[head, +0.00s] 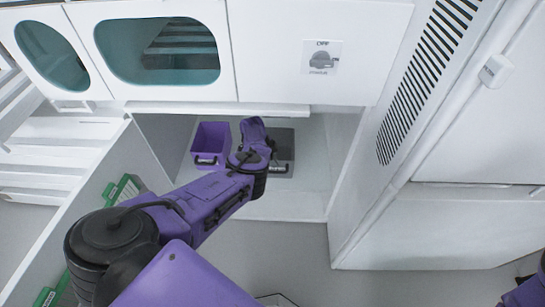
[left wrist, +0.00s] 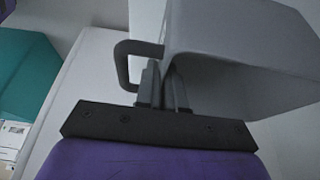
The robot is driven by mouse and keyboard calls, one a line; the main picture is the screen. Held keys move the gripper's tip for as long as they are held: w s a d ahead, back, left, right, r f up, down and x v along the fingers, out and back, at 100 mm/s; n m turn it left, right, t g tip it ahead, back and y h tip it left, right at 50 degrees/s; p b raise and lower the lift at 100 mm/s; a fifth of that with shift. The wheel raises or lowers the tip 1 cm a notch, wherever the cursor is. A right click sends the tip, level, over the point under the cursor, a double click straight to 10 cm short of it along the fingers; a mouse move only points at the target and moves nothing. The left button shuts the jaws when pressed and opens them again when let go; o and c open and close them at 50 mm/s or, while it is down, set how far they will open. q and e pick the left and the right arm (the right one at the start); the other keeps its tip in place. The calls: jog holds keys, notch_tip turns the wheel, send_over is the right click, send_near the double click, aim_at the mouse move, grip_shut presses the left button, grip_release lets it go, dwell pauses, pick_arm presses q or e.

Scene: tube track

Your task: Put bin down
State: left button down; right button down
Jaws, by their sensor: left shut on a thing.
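A grey bin (head: 285,145) is in the open alcove below the white cabinet, right of a purple bin (head: 211,141). My left gripper (head: 270,152) reaches into the alcove at the grey bin's left side and partly covers it. I cannot tell whether the bin touches the alcove floor. My right gripper is out of view.
The alcove floor (head: 270,205) is clear in front of the bins. Side walls bound it, with a white cabinet (head: 290,50) above. A vented white panel (head: 430,75) stands at right. Green-and-white items (head: 122,190) sit by the left partition.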

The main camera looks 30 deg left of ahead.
pick_arm(q)
jog(key=c, duration=1.2)
grip_release()
jog(key=shift+c, duration=0.2)
